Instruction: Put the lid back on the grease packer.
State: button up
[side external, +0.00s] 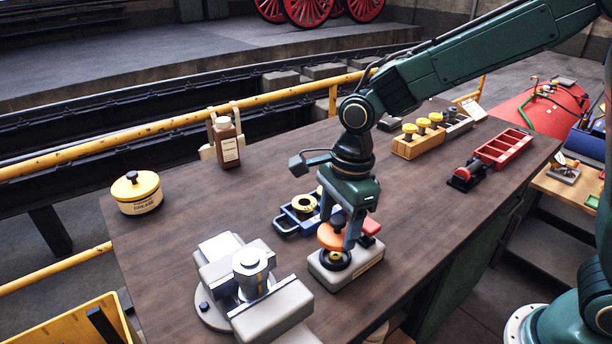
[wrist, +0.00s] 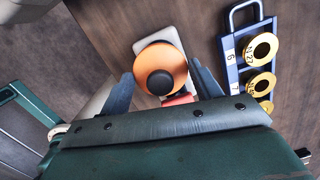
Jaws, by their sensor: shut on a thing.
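An orange round lid (side external: 331,238) with a black knob is between the fingers of my gripper (side external: 343,232). In the wrist view the lid (wrist: 172,59) sits between the two blue-grey fingertips (wrist: 160,72), and my gripper is shut on it. Below it is a grey block-shaped base (side external: 345,278) with a dark ring and a red part, apparently the grease packer; its base (wrist: 151,30) also shows in the wrist view, partly covered by the lid. The lid appears just above the base; contact cannot be told. A separate tin marked GREASE (side external: 140,203) wears a yellow lid at far left.
A grey vise-like fixture (side external: 270,310) with a metal cylinder stands at front left. A blue tray (side external: 288,222) with brass rings lies close behind the base. A brown bottle (side external: 227,145), wooden rack (side external: 418,145) and red tray (side external: 503,148) stand farther off. The left-middle bench is clear.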

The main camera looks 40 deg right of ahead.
jog(key=shift+f, duration=2)
jog(key=shift+f, duration=0.2)
dwell(0.9)
jog(key=o, duration=1.3)
jog(key=shift+r, duration=0.1)
jog(key=shift+r, duration=3.4)
